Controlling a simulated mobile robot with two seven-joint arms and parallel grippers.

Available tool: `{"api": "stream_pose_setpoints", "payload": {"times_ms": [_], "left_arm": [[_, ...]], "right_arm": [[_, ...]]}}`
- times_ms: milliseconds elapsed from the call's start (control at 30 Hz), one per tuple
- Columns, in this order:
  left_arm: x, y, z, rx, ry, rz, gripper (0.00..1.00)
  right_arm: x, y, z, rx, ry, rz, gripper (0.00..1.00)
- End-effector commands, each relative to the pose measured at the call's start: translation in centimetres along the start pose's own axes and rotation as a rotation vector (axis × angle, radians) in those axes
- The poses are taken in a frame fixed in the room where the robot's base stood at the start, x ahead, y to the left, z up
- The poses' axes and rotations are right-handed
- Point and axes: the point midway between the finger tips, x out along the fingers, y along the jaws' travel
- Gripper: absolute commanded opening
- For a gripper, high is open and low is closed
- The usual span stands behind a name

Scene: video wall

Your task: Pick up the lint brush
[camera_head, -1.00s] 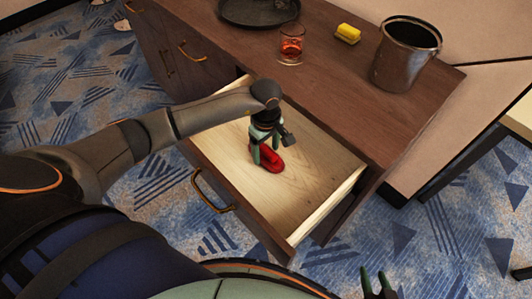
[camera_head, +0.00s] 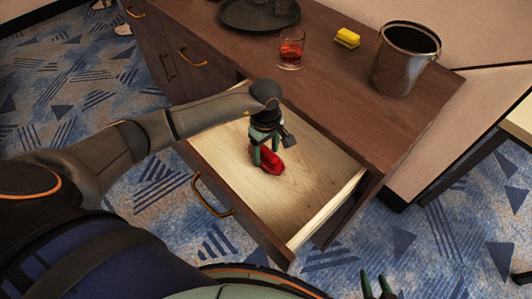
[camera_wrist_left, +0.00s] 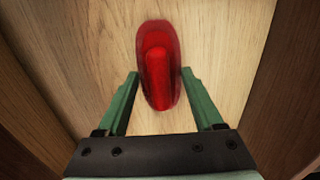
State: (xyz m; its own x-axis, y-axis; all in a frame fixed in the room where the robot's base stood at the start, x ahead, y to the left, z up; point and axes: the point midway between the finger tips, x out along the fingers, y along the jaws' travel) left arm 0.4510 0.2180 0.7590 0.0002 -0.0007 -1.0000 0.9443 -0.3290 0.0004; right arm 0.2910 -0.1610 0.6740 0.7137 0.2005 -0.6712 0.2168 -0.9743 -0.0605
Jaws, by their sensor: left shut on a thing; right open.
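The red lint brush (camera_head: 272,163) is over the pale wooden floor of the open drawer (camera_head: 315,195). My left gripper (camera_head: 265,158) reaches down into the drawer and is shut on the brush. In the left wrist view the glossy red brush (camera_wrist_left: 158,62) lies lengthwise between the two green fingers of the left gripper (camera_wrist_left: 160,74). I cannot tell whether the brush touches the drawer floor. My right gripper (camera_head: 376,284) is open and empty at the bottom edge of the head view, with only its fingertips showing.
On the dresser top (camera_head: 330,90) stand a dark round tray (camera_head: 245,14), a glass with red drink (camera_head: 291,50), a yellow sponge (camera_head: 347,37) and a metal bucket (camera_head: 405,58). The drawer walls surround my left gripper. The rest of the drawer floor is bare.

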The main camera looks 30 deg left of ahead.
Motion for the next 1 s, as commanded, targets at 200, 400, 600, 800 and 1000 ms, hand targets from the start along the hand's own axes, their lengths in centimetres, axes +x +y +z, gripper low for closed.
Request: {"api": "stream_pose_setpoints", "payload": {"times_ms": [200, 400, 600, 800, 1000], "left_arm": [[-3.5, -0.8, 0.9, 0.005, 0.002, 0.003, 0.12], [-7.8, -3.2, 3.7, 0.007, 0.002, 0.006, 0.12], [-9.7, -6.3, 7.0, 0.007, 0.001, 0.002, 0.12], [-11.1, -8.3, 9.4, 0.004, 0.000, 0.002, 0.12], [-11.7, -9.3, 10.4, 0.002, 0.000, 0.000, 0.12]], "right_arm": [[-0.1, 0.1, 0.0, 0.001, -0.003, 0.003, 0.46], [-0.2, 0.3, 0.2, 0.001, -0.006, 0.008, 0.46], [0.0, 0.3, 0.5, 0.002, -0.008, 0.008, 0.46], [0.0, 0.2, 0.5, 0.002, -0.008, 0.006, 0.46], [-0.1, 0.0, 0.0, 0.002, 0.001, 0.001, 0.46]]}}
